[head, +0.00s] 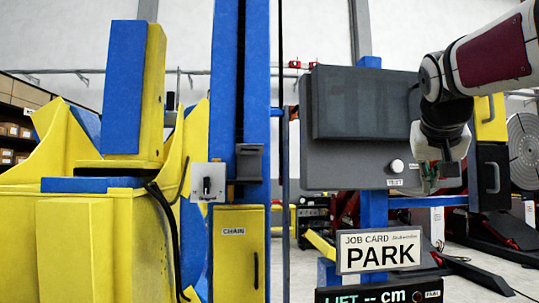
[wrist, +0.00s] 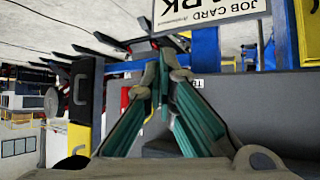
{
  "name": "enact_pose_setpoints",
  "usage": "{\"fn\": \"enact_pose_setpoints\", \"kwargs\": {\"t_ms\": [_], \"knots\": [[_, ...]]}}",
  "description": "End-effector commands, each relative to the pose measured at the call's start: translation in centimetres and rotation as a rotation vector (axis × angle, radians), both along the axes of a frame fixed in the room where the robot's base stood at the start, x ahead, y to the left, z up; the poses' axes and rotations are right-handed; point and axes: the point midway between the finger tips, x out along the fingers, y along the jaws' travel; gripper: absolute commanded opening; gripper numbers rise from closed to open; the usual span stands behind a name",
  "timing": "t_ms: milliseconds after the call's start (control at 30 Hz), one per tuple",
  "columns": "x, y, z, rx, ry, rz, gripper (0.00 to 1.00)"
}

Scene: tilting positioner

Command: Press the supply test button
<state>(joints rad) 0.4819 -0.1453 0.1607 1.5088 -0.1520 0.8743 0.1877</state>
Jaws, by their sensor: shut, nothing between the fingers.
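A white round button (head: 397,166) sits low on the front of the grey cabinet (head: 345,163) in the head view. A small label (head: 394,183) below it appears to read TEST. My gripper (head: 428,185) is just right of the button and slightly lower in the head view, pointing down. Its gap to the cabinet face cannot be told. In the wrist view my gripper (wrist: 162,60) is shut and empty, its green fingers meeting at the tips. Part of the label (wrist: 197,83) shows beside the fingers there; the button is not visible.
A JOB CARD sign reading PARK (head: 380,251) and a LIFT display (head: 378,295) stand below the cabinet. A blue post (head: 374,208) carries the cabinet. A yellow and blue machine (head: 90,220) fills the left. A small switch box (head: 207,183) is beside it.

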Motion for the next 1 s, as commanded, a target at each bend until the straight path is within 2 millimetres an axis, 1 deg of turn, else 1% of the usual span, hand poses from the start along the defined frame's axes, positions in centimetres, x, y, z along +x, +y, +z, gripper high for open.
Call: {"fn": "enact_pose_setpoints", "kwargs": {"t_ms": [33, 167, 533, 633, 767, 1000], "knots": [[-0.1, -0.7, 1.0, -0.001, -0.011, -0.011, 0.00], [0.2, -1.7, 2.2, -0.005, -0.031, -0.027, 0.00], [0.4, -1.8, 2.3, -0.005, -0.034, -0.028, 0.00], [0.7, -1.8, 2.2, -0.005, -0.034, -0.028, 0.00], [1.8, -1.7, 2.2, -0.005, -0.033, -0.026, 0.00], [5.0, -1.6, 2.1, -0.004, -0.033, -0.026, 0.00]]}}
